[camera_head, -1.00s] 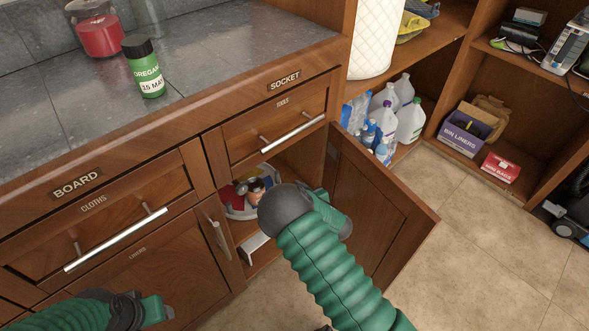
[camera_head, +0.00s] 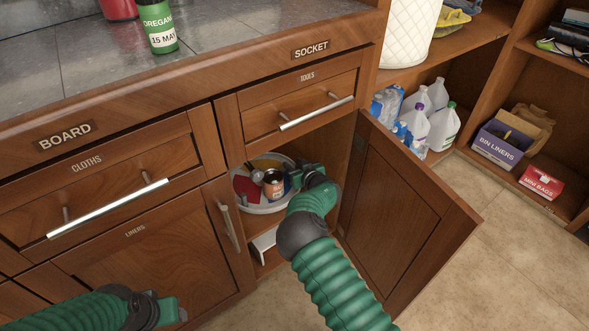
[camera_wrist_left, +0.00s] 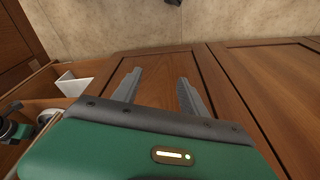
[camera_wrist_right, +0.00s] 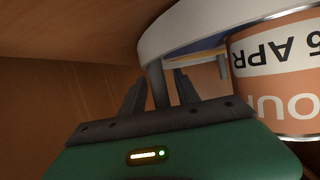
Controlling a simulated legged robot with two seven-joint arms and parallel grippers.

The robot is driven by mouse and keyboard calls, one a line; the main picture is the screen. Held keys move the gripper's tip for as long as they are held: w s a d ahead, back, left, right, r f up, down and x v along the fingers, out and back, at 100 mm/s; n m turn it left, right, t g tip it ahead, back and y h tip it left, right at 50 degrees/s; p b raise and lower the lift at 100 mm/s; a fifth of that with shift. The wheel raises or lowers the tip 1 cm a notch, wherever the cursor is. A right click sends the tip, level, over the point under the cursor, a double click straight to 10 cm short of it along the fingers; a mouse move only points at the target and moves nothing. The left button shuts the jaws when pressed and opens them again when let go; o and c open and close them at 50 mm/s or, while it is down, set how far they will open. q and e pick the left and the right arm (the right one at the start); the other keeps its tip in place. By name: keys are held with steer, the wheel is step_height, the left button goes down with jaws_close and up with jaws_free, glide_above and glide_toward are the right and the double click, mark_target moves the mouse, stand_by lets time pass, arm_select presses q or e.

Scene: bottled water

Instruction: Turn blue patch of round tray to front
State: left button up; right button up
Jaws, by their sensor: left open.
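The round tray (camera_head: 262,209) sits inside the open cabinet, with a pale rim and a red patch (camera_head: 244,189) at its left. An orange-brown can (camera_head: 273,186) and other items stand on it. A sliver of blue shows by the tray's right side, partly hidden by my gripper. My right gripper (camera_head: 300,177) is at the tray's right edge. In the right wrist view its fingers (camera_wrist_right: 160,95) are apart, with a grey upright post (camera_wrist_right: 158,82) under the rim (camera_wrist_right: 185,22) between them. My left gripper (camera_wrist_left: 160,90) is open and empty before the lower cabinet doors.
The cabinet door (camera_head: 405,215) stands open to the right of my right arm. A white bracket-like piece (camera_head: 264,243) is low in the cabinet. The counter (camera_head: 230,45) and tools drawer (camera_head: 305,105) are above. Jugs (camera_head: 440,125) and boxes (camera_head: 502,143) stand on shelves at right.

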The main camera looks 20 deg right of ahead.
steer(key=shift+a, duration=0.1)
jaws_close()
stand_by(1.3)
